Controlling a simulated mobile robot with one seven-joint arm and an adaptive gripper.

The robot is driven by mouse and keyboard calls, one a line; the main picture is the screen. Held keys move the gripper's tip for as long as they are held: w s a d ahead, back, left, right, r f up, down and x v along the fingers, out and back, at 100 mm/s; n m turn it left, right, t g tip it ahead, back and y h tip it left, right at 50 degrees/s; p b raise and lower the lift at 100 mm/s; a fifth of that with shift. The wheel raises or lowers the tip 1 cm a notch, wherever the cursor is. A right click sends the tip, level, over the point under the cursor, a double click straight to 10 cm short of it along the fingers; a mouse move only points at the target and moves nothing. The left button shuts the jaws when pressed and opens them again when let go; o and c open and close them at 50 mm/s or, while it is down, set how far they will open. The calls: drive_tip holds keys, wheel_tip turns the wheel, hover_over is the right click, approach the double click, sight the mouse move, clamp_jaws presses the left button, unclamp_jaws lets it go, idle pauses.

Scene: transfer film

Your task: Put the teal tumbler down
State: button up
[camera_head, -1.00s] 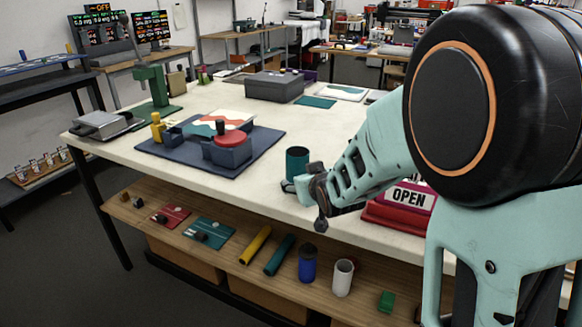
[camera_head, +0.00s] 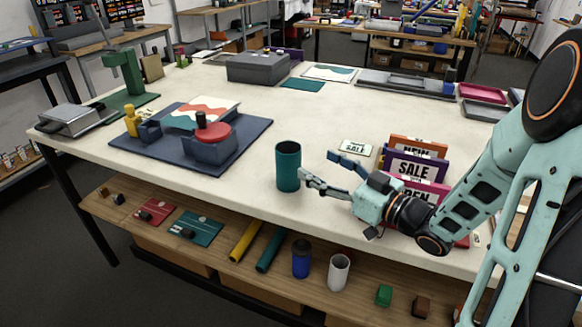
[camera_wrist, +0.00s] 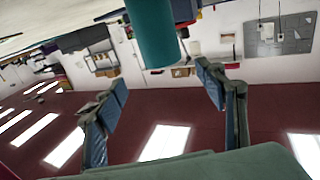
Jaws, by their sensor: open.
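The teal tumbler (camera_head: 288,167) stands upright on the white table (camera_head: 318,118), near its front edge and right of the dark blue mat. My gripper (camera_head: 327,171) is just to its right, with its fingers spread and pointing towards it. In the head view a gap shows between the far finger and the tumbler; the near fingertip is close to its side, and I cannot tell if they touch. In the wrist view the tumbler (camera_wrist: 153,32) shows at the top, beyond the open fingers (camera_wrist: 162,83), with nothing held between them.
Sign holders (camera_head: 415,165) stand right behind my gripper, with a small SALE card (camera_head: 357,147) beside them. The dark blue mat (camera_head: 246,141) carries a press with a red disc. A grey box (camera_head: 258,67) is at the back. The table's middle is clear.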

sight(297, 154)
drive_tip(key=x, duration=1)
drive_tip(key=shift+a, duration=0.4)
clamp_jaws()
